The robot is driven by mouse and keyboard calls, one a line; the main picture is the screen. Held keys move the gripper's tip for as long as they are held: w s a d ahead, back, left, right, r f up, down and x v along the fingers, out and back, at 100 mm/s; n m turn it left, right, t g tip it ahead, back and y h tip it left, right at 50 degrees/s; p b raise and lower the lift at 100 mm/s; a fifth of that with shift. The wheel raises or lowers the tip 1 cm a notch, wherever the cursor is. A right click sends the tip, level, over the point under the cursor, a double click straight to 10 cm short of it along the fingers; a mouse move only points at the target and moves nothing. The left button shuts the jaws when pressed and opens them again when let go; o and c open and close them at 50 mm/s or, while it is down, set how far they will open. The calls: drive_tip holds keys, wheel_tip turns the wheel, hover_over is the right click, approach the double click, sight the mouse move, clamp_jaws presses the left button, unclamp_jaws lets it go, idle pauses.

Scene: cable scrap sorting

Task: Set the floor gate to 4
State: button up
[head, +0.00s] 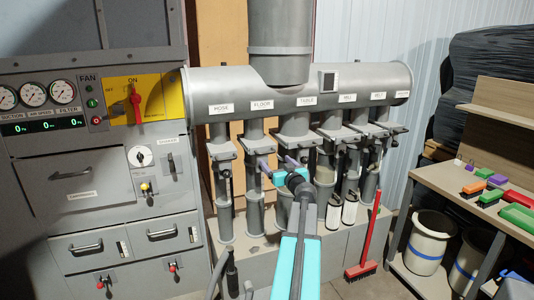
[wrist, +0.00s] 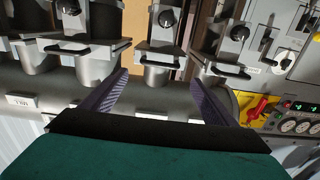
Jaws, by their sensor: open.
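The floor gate (head: 256,146) is a grey slide plate on the duct pipe under the label FLOOR (head: 262,105). In the wrist view, which is upside down, the floor gate (wrist: 160,57) appears in the middle, with a dark handle bar and a round black knob (wrist: 166,19). My gripper (head: 277,163) is open and empty, with purple fingers, just in front of the pipes between the floor and table gates. In the wrist view my gripper (wrist: 158,78) has its fingers on either side of the floor gate, apart from it. I cannot read any gate scale.
The hose gate (head: 220,150) is to the left and the table gate (head: 297,132) to the right, close by. A grey control cabinet (head: 85,215) stands at the left. A red brush (head: 370,235) leans at the right, near a workbench (head: 450,190).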

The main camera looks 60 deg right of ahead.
sight(267, 153)
drive_tip(key=shift+p+x, duration=1.55)
drive_tip(key=shift+x, duration=3.75)
drive_tip(key=shift+d, duration=0.1)
